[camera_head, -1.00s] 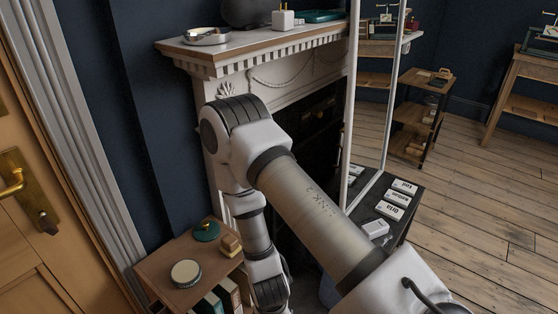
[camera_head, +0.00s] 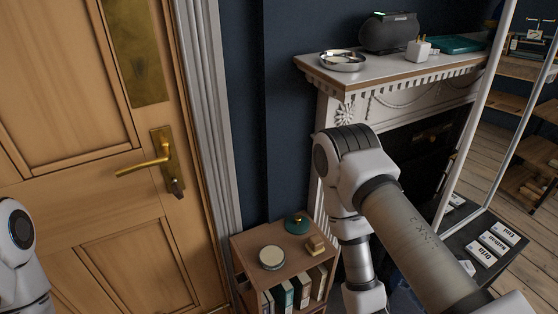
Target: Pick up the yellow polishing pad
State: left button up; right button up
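A small wooden shelf unit (camera_head: 262,236) stands between the door and the fireplace. On its top are a round tin-like object with a pale yellowish top (camera_head: 272,257), a dark green round object with a small knob (camera_head: 297,224) and a small tan block (camera_head: 315,244). I cannot tell for sure which of these is the yellow polishing pad; the round pale one and the tan block are both yellowish. My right arm comes in from the bottom right and passes just right of the shelf. Part of my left arm shows at the left edge. Neither gripper is in view.
A wooden door (camera_head: 95,170) with a brass handle (camera_head: 150,165) fills the left. Books (camera_head: 300,290) stand in the shelf below its top. A mantelpiece (camera_head: 400,78) holds a silver dish (camera_head: 343,61) and a dark speaker-like object (camera_head: 389,33). Labelled boxes (camera_head: 490,245) lie at the right.

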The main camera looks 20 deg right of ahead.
aim_at(315, 245)
jog(key=z, duration=0.95)
jog(key=i+j+u, duration=0.1)
jog(key=j+u, duration=0.15)
jog(key=j, duration=0.25)
jog(key=i+j+u, duration=0.2)
jog(key=j, duration=0.3)
jog(key=k, duration=0.1)
